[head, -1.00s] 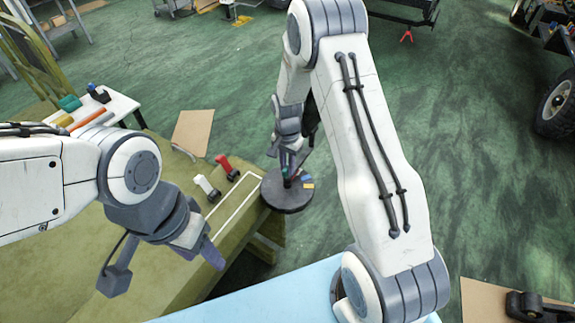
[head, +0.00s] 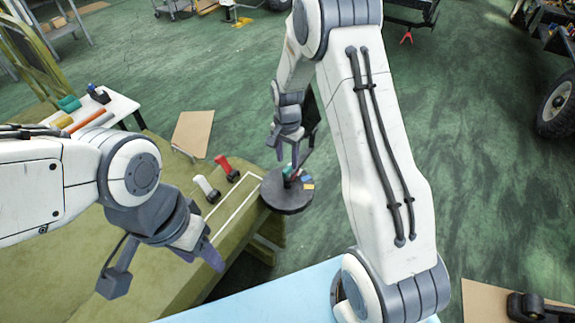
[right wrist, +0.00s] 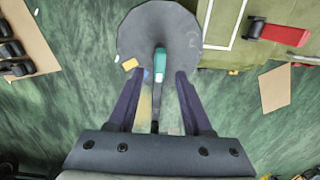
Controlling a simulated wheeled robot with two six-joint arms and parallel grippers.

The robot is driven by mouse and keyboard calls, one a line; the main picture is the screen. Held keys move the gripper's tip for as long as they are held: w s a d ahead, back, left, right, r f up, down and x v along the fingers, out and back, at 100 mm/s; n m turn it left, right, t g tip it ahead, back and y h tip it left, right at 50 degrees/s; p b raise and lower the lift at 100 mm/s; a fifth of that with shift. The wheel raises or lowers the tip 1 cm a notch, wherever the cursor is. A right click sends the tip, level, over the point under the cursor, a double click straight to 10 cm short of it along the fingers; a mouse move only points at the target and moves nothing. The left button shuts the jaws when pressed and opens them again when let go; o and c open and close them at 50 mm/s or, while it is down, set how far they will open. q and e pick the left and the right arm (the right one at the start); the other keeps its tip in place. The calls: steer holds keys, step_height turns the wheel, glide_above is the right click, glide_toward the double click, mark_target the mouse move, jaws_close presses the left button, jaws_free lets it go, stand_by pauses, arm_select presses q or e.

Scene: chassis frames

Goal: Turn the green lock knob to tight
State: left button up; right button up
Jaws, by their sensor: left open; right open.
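The green lock knob (head: 288,172) stands on a round dark grey plate (head: 287,199) beside the bench corner. In the right wrist view the knob (right wrist: 160,62) lies beyond and between the fingertips, with a dark bar running from it toward the palm. My right gripper (head: 287,158) is open just above the knob; in the right wrist view its fingers (right wrist: 164,76) are spread on either side of the bar. I cannot tell whether they touch it. My left gripper (head: 212,250) is open and empty over the olive bench.
A red-handled part (head: 227,166) and a white-handled part (head: 206,189) lie on the olive bench (head: 160,275). Open green floor lies beyond.

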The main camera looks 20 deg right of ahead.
mark_target(286, 168)
step_height(286, 168, up, 7)
steer(key=b, duration=0.1)
stand_by(0.5)
steer(key=s+a+r+n, duration=0.5)
steer(key=s+a, duration=0.2)
steer(key=a, duration=0.2)
steer(key=s+a+r+n, duration=0.2)
steer(key=s+n, duration=0.4)
steer(key=s, duration=0.5)
steer(key=s+a+r+n+y, duration=0.1)
steer(key=s+a+r+n, duration=0.1)
steer(key=s+a+n, duration=0.2)
steer(key=s+n, duration=0.3)
steer(key=s, duration=0.4)
steer(key=shift+s+a, duration=0.2)
steer(key=shift+a, duration=0.1)
